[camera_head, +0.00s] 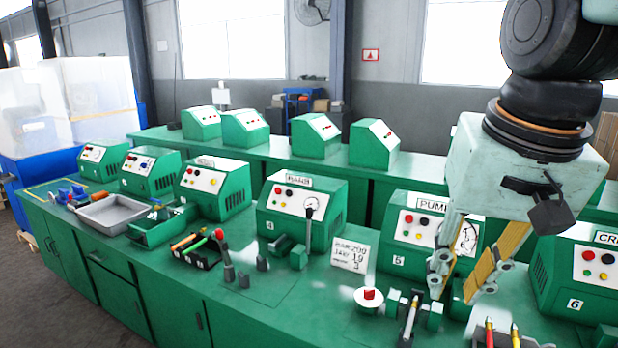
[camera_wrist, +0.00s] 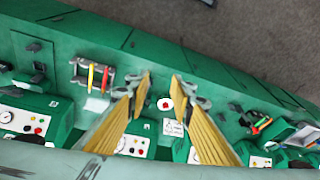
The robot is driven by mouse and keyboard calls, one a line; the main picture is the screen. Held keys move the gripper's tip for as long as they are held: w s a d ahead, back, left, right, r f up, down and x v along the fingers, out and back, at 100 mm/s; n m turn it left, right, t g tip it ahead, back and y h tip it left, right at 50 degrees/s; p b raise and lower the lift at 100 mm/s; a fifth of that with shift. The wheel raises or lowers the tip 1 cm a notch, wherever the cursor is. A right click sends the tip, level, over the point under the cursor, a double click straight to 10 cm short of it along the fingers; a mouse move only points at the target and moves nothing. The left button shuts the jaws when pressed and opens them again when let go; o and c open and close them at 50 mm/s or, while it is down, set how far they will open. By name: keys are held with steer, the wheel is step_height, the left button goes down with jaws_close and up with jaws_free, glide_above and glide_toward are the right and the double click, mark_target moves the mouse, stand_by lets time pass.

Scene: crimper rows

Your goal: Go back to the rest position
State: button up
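My gripper (camera_head: 454,290) hangs pointing down at the right of the head view, in front of the green machine marked 5 (camera_head: 412,240). Its two yellow-ribbed fingers stand apart with nothing between them. In the wrist view the gripper (camera_wrist: 162,82) also shows a clear gap between its fingertips, and the green bench lies beyond them. A small white round base with a red piece (camera_head: 368,300) stands on the bench left of the fingers; it also shows between them in the wrist view (camera_wrist: 165,104). Whether the fingertips touch anything on the bench cannot be told.
Green machines such as number 4 (camera_head: 300,212) line the bench. A white sign (camera_head: 350,256), a grey tray (camera_head: 112,214), a black tray of coloured-handled tools (camera_head: 196,250) and a holder with red and yellow tools (camera_head: 500,337) stand on it. The air above the bench's left half is free.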

steer(key=s+f+n, duration=0.2)
steer(key=s, duration=1)
steer(key=shift+s+f+n+t, duration=0.2)
steer(key=shift+f+n+t, duration=0.1)
steer(key=shift+n+t, duration=0.1)
stand_by(0.9)
stand_by(0.7)
step_height(320, 180, up, 5)
steer(key=p, duration=0.4)
steer(key=shift+f, duration=0.15)
steer(key=shift+f, duration=0.15)
stand_by(0.3)
step_height(320, 180, down, 18)
steer(key=b, duration=1.7)
